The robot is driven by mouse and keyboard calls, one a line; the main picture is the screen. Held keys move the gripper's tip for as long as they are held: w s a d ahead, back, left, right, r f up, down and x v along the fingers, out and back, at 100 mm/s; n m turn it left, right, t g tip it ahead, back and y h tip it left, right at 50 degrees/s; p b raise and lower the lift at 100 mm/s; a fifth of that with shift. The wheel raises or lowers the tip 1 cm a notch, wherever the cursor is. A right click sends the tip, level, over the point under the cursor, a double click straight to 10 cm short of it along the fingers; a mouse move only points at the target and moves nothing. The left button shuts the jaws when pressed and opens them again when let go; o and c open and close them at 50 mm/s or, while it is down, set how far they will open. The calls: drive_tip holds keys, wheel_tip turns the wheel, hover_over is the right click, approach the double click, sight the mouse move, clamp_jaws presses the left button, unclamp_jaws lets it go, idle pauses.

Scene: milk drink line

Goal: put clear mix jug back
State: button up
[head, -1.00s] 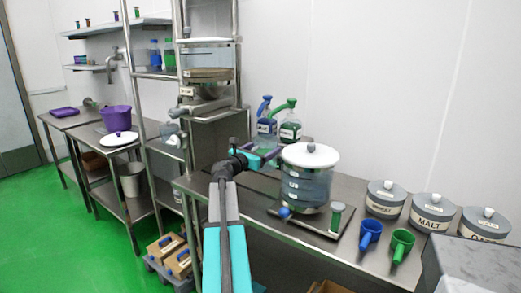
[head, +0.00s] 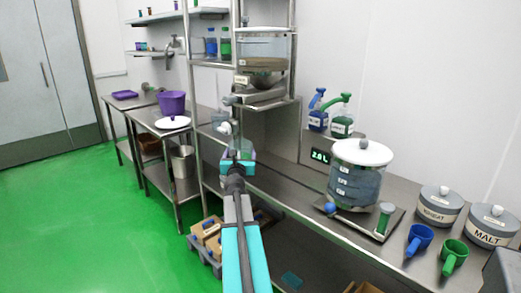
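My gripper (head: 238,157) is in the middle of the head view, reaching away from me in front of the steel shelf rack. A pale, see-through shape with a grey upright part shows at its fingers; it is too small to tell whether they grip it. A small clear jug-like vessel with grey parts (head: 221,126) stands on the rack's lower shelf, just left of and beyond my gripper. I cannot tell for sure which of these is the clear mix jug.
A large clear vessel with a white lid (head: 360,153) stands on a steel base on the right bench. Blue (head: 419,238) and green (head: 454,254) scoops and grey canisters (head: 440,205) are beside it. Pump bottles (head: 342,126) stand behind. Rack posts are close to my gripper. Green floor is free at left.

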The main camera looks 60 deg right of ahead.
drive_tip(key=w+a+f+n+t+y, duration=0.3)
drive_tip(key=w+a+n+t+y, duration=0.15)
drive_tip(key=w+a, duration=0.5)
drive_tip(key=w+a+f+n+t+y, duration=0.3)
drive_tip(key=w+a+y, duration=0.25)
drive_tip(key=a, duration=0.75)
drive_tip(key=w+a+f+n+t+y, duration=0.1)
drive_tip(key=w+a+f+n+y, duration=0.15)
drive_tip(key=a, duration=0.55)
drive_tip(key=w+a+f+n+y, duration=0.1)
drive_tip(key=a+n+y, duration=0.25)
drive_tip(key=a, duration=0.45)
drive_tip(key=s+a+f+n+g+y, duration=0.1)
drive_tip(key=s+a+n+g+y, duration=0.1)
drive_tip(key=a, duration=0.8)
drive_tip(key=s+a+f+n+g+y, duration=0.2)
drive_tip(key=s+a+n+g+y, duration=0.1)
drive_tip(key=a+y, duration=0.4)
drive_tip(key=s+a+f+n+g+y, duration=0.2)
drive_tip(key=s+a+n+y, duration=0.2)
drive_tip(key=a, duration=0.9)
drive_tip(key=shift+s+a+f+y, duration=0.15)
drive_tip(key=shift+a+y, duration=0.1)
drive_tip(key=shift+y, duration=0.35)
